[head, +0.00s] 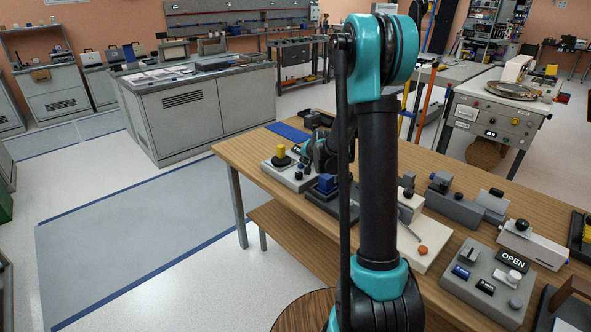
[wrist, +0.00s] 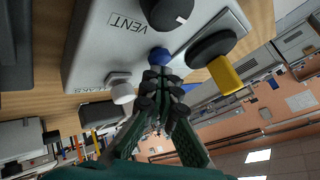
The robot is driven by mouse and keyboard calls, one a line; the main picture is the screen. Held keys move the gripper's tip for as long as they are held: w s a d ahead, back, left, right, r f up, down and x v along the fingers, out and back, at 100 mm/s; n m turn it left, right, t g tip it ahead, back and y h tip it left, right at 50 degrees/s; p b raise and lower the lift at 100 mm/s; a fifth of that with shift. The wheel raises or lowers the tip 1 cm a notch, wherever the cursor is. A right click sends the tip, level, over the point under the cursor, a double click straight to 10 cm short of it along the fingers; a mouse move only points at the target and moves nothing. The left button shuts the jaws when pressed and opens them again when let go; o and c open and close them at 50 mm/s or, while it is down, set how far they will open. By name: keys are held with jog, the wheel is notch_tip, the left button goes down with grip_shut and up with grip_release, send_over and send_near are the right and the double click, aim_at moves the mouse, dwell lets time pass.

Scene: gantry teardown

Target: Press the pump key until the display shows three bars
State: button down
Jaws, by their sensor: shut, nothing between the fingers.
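A pale control box (head: 287,172) sits at the far left end of the wooden bench. In the wrist view its panel (wrist: 95,45) is turned over and carries a framed VENT label (wrist: 129,23), a blue button (wrist: 159,56), a white round knob (wrist: 122,93) and a black knob (wrist: 168,12). A yellow bar on a black base (wrist: 225,74) stands to the right. My gripper (wrist: 162,78) is shut and empty, its tips right by the blue button; I cannot tell if they touch. I cannot tell which control is the pump key, and no bars are readable.
A dark block with a blue top (head: 326,186) stands close beside the box. More devices line the bench to the right, including one with an OPEN sign (head: 512,260). A blue mat (head: 287,131) lies behind the box. Open floor (head: 130,240) is at left.

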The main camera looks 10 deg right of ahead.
jog(key=shift+r, duration=0.75)
jog(key=shift+r, duration=3)
jog(key=shift+s, duration=0.1)
jog(key=s+d+f+n+g+h, duration=0.1)
jog(key=s+f+n+g, duration=0.1)
jog(key=s, duration=1.8)
jog(key=s+d+f+n+g+h, duration=0.1)
jog(key=s+f+n, duration=0.3)
jog(key=s, duration=1.6)
notch_tip(320, 180, down, 3)
jog(key=shift+s+d+f+n+g, duration=0.15)
jog(key=shift+d+n+g, duration=0.25)
jog(key=shift+g, duration=0.5)
